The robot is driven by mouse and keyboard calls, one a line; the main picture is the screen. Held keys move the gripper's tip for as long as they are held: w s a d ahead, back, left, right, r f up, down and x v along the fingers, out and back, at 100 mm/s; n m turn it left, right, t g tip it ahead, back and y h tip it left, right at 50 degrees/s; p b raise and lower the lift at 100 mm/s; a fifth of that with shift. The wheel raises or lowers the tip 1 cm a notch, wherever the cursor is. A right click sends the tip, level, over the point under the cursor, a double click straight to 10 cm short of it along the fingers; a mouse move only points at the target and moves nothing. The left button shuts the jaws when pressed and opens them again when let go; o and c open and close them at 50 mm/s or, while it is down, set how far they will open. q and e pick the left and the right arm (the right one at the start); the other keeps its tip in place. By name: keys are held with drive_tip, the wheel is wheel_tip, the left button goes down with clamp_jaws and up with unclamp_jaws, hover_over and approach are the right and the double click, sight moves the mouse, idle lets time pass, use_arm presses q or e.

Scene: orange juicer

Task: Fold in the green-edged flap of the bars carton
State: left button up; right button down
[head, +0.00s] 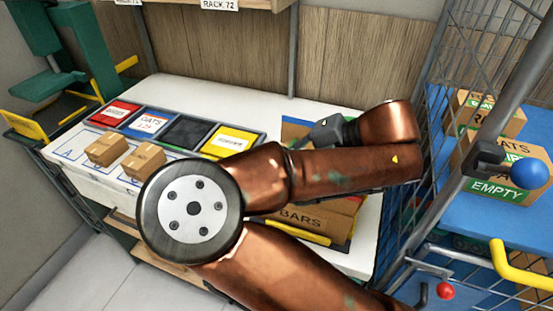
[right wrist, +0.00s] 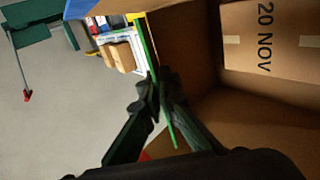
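The bars carton (head: 300,218) stands open on the white table, largely hidden behind my copper-coloured right arm in the head view. A flap with a yellow edge (head: 312,236) shows at its front, and a blue-edged flap (head: 293,130) at its back. In the right wrist view the green-edged flap (right wrist: 146,52) is seen nearly edge-on, as a thin green strip. My right gripper (right wrist: 161,82) has its two dark fingers close together, one on each side of that strip, and appears to pinch it. The gripper (head: 322,133) also shows beyond my forearm. My left gripper is in neither view.
Two small boxes (head: 108,149) stand on the table at left, before a row of coloured bins (head: 183,132). A wire cage (head: 440,120) and a blue cart shelf (head: 520,221) with cartons stand at right.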

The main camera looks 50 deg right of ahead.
idle(0.3)
drive_tip(key=c, duration=2.2)
unclamp_jaws()
wheel_tip(320, 180, up, 10)
